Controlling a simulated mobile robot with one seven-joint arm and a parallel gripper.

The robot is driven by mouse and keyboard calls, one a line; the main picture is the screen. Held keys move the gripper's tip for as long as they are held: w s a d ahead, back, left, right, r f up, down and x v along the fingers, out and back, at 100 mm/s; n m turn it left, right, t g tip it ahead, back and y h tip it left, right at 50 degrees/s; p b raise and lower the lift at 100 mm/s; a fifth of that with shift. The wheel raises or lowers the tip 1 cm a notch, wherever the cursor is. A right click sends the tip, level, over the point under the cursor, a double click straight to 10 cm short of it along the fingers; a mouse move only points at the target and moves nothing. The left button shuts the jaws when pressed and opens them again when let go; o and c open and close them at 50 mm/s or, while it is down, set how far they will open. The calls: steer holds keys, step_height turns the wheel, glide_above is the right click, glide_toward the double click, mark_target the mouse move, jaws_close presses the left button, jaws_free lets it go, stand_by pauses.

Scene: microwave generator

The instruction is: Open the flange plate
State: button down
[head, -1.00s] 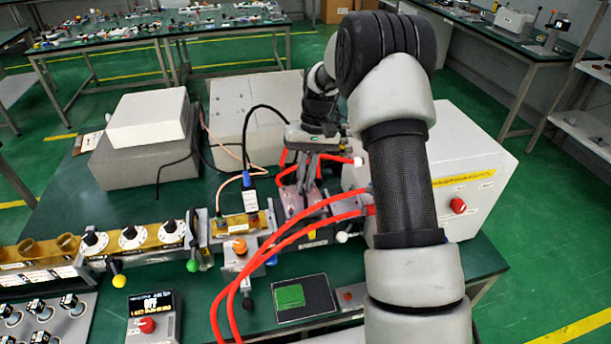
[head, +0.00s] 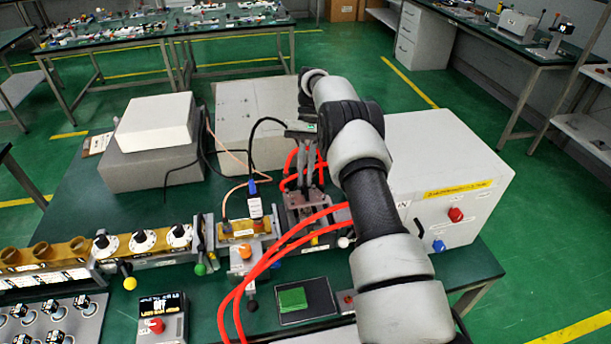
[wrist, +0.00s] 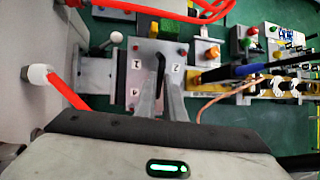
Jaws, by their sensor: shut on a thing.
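The flange plate (wrist: 145,65) is a grey metal plate with numbered labels and small red marks, seen from above in the wrist view. In the head view it (head: 297,218) sits mid-bench and is partly hidden by my gripper and red hoses. My gripper (wrist: 160,100) is over the plate, its fingers on either side of a slim black handle (wrist: 160,66). It is shut on that handle. In the head view my gripper (head: 312,190) points down at the plate. The exact contact at the fingertips is hard to see.
Red hoses (head: 265,262) loop in front of the plate. A white box (head: 445,165) with red and blue knobs stands to the right, and a grey box (head: 262,118) behind. A brass waveguide row (head: 140,245) lies left.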

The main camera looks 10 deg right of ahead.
steer(key=shift+w, duration=0.1)
stand_by(0.4)
steer(key=c, duration=1.8)
jaws_free()
steer(key=shift+c, duration=0.2)
steer(key=shift+r, duration=0.1)
step_height(320, 180, up, 10)
steer(key=p, duration=0.1)
